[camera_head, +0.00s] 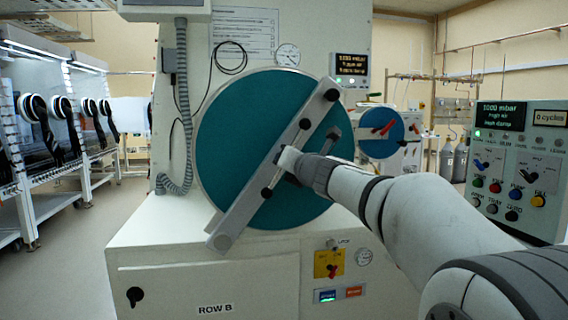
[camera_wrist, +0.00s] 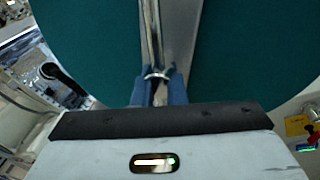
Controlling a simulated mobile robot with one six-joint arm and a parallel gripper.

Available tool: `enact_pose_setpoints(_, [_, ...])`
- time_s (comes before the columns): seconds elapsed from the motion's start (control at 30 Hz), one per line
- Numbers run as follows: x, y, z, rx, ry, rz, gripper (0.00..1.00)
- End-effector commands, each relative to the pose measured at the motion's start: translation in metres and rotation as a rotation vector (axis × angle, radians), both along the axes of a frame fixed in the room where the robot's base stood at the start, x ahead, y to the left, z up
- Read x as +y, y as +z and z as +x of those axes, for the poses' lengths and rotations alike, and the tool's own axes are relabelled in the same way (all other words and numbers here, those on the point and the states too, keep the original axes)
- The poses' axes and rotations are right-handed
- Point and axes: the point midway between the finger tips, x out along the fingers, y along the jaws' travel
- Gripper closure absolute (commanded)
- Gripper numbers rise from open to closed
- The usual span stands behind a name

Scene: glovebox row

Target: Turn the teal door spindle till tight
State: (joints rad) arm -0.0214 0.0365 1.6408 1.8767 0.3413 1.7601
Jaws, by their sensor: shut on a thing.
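The large round teal door (camera_head: 235,130) stands closed-looking and upright on the white cabinet, with a grey diagonal bar (camera_head: 228,227) across its face. My gripper (camera_head: 288,165) reaches in from the right at the middle of the door. In the wrist view my gripper's blue fingers (camera_wrist: 158,88) are shut on the spindle handle (camera_wrist: 151,40), a shiny rod in front of the grey bar. The teal door (camera_wrist: 90,40) fills the background there. The spindle's hub is largely hidden by my gripper.
A smaller blue-teal round door (camera_head: 380,132) with a red handle is behind my arm. A control panel (camera_head: 515,155) with coloured buttons stands at the right. Gloveboxes (camera_head: 45,120) line the left, with open floor before them.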

Motion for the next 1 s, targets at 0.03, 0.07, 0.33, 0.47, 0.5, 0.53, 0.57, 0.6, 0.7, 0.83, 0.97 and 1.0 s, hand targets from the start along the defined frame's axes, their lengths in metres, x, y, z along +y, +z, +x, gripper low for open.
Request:
enact_pose_setpoints(0.03, [0.0014, -0.0034, 0.0007, 0.006, 0.003, 0.007, 1.0])
enact_pose_setpoints(0.07, [0.0014, -0.0033, 0.0007, 0.006, 0.004, 0.009, 1.0])
enact_pose_setpoints(0.33, [0.0013, -0.003, 0.0007, 0.007, 0.003, 0.018, 1.0])
enact_pose_setpoints(0.47, [0.0014, -0.0029, 0.0006, 0.007, 0.003, 0.018, 1.0])
enact_pose_setpoints(0.5, [0.0013, -0.003, 0.0006, 0.007, 0.003, 0.018, 0.88])
enact_pose_setpoints(0.53, [0.0013, -0.003, 0.0006, 0.007, 0.003, 0.018, 0.85])
enact_pose_setpoints(0.57, [0.0012, -0.0028, 0.0005, 0.007, 0.003, 0.017, 0.83])
enact_pose_setpoints(0.6, [0.001, -0.0026, 0.0005, 0.006, 0.002, 0.017, 0.79])
enact_pose_setpoints(0.7, [0.0005, -0.0017, 0.0003, 0.005, 0.002, 0.016, 0.71])
enact_pose_setpoints(0.83, [0.0001, -0.0012, 0.0003, 0.004, 0.001, 0.016, 0.7])
enact_pose_setpoints(0.97, [-0.0006, -0.0006, -0.001, 0.003, 0.0, 0.015, 0.7])
enact_pose_setpoints(1.0, [-0.0014, -0.0004, -0.0028, 0.003, 0.0, 0.015, 0.7])
